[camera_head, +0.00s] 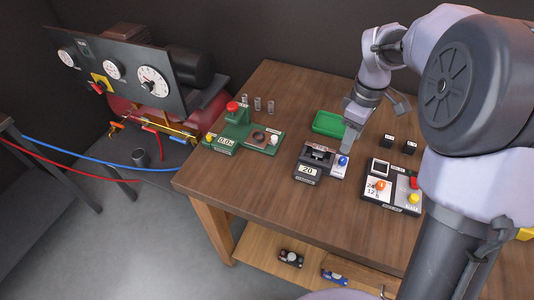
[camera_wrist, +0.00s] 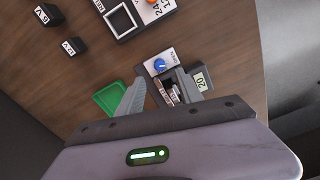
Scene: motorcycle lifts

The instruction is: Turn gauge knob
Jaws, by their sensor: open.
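A small device (camera_head: 316,160) with a black body, a display reading 20 and a white side plate stands on the wooden bench. Its blue knob (camera_head: 342,160) sits on the plate; the knob also shows in the wrist view (camera_wrist: 159,65). Black-pointer gauges (camera_head: 153,82) are on a dark panel at the far left, with a red knob on a yellow plate (camera_head: 100,82) below them. My gripper (camera_head: 372,122) is open above the bench, behind and above the blue knob, apart from it. In the wrist view its fingers (camera_wrist: 163,92) reach toward the device. Nothing is seen held.
A green tray (camera_head: 329,123) lies behind the device. A green unit with a red button (camera_head: 233,107) stands at left, a white-and-black unit with coloured knobs (camera_head: 393,187) at right. Small black blocks (camera_head: 388,140) sit near it. The front bench surface is clear.

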